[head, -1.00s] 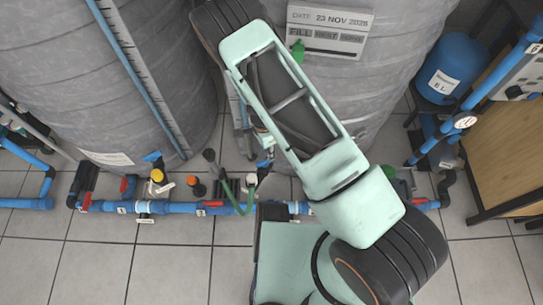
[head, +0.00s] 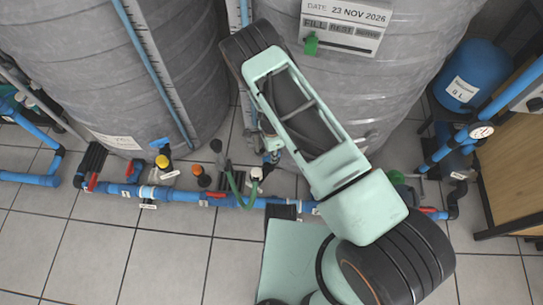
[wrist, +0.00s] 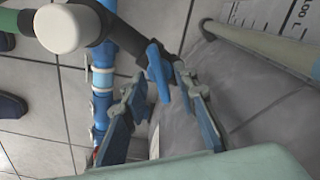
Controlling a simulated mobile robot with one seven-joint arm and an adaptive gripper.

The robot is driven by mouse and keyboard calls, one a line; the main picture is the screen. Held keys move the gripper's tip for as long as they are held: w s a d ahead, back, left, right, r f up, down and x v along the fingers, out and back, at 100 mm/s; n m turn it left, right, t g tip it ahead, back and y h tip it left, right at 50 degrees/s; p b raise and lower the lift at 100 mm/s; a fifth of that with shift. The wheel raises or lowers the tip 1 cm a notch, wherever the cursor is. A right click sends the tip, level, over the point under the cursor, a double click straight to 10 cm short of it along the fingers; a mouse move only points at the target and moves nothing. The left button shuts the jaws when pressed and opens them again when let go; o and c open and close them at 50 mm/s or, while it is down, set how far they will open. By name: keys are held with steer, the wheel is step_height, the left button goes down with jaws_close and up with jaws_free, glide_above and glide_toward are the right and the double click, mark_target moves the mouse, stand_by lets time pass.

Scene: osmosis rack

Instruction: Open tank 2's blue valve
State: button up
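A blue valve handle (wrist: 158,72) stands on a dark valve body beside a grey tank in the wrist view. In the head view it is mostly hidden by my arm and gripper. My gripper (wrist: 157,84) is open, with one finger on each side of the handle near its lower end. I cannot tell whether either finger touches it. In the head view my gripper (head: 268,148) is low in front of the right grey tank (head: 400,75), close to the white-capped fitting (head: 256,173). Another blue valve handle (head: 159,143) is by the left tank (head: 60,70).
A blue pipe (head: 180,195) with red-handled valves runs along the tiled floor. The white cap (wrist: 62,28) and a green hose (wrist: 25,22) are close on the left in the wrist view. A pale upright tube (wrist: 265,45) is on the right. Open floor lies in front.

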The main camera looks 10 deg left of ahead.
steer(key=shift+f, duration=0.6)
jaws_close()
steer(key=shift+n, duration=0.4)
steer(key=n+b, duration=0.1)
steer(key=n, duration=0.1)
steer(key=shift+w+n, duration=0.1)
steer(key=shift+n, duration=0.3)
steer(key=shift+n+b, duration=0.65)
steer(key=shift+n, duration=1.15)
